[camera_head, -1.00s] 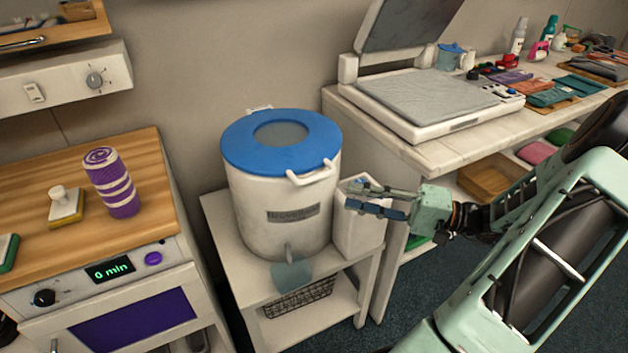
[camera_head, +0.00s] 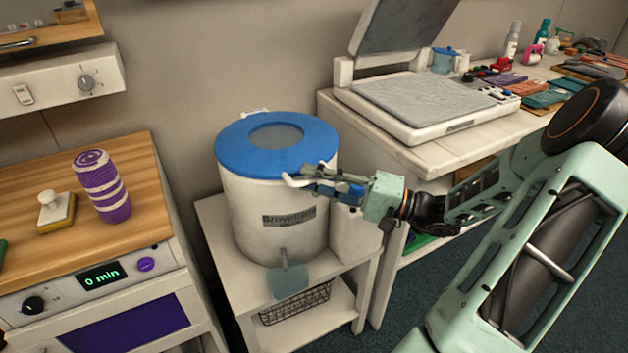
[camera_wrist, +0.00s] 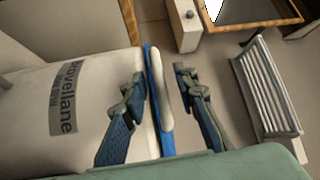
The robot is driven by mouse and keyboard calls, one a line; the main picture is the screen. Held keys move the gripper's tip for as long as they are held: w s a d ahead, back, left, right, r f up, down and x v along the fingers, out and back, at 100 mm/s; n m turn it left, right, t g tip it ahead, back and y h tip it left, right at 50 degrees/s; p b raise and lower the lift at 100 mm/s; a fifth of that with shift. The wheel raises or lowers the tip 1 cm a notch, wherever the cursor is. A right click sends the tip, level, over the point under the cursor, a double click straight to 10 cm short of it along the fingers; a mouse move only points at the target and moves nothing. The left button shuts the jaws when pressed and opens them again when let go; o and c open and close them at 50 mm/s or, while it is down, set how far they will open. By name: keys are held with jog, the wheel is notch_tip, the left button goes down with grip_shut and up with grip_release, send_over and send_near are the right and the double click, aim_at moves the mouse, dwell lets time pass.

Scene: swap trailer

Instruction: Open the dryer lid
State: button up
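The dryer (camera_head: 270,210) is a white drum on a small white stand. Its round blue lid (camera_head: 235,155) with a grey window lies flat and closed on top. A white lid handle (camera_head: 294,181) sticks out at the front right of the rim. My gripper (camera_head: 318,182) is at this handle, level with it. In the wrist view the white handle (camera_wrist: 161,88) stands between my two open fingers (camera_wrist: 165,110), in front of the blue lid edge (camera_wrist: 151,75). There are gaps between the fingers and the handle.
A white container (camera_head: 352,235) stands right of the dryer, below my gripper. A press with a raised lid (camera_head: 425,100) is on the bench at right. At left is a wooden counter (camera_head: 40,185) with a purple striped roll (camera_head: 103,187) and a sponge (camera_head: 56,212).

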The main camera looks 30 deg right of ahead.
grip_shut()
dwell(0.4)
jog(key=shift+r+p, duration=0.7)
jog(key=shift+p, duration=0.1)
jog(key=w+r+m+g+h+p, duration=0.1)
jog(key=w+r+p, duration=0.5)
jog(key=r+p, duration=0.6)
jog(key=w+r+m+g+h+p, duration=0.2)
jog(key=w+r+p, duration=0.5)
jog(key=r+p, duration=0.6)
jog(key=shift+a+r+m+g+h+p, duration=0.3)
jog(key=shift+m+g+p, duration=0.45)
jog(key=shift+m, duration=0.55)
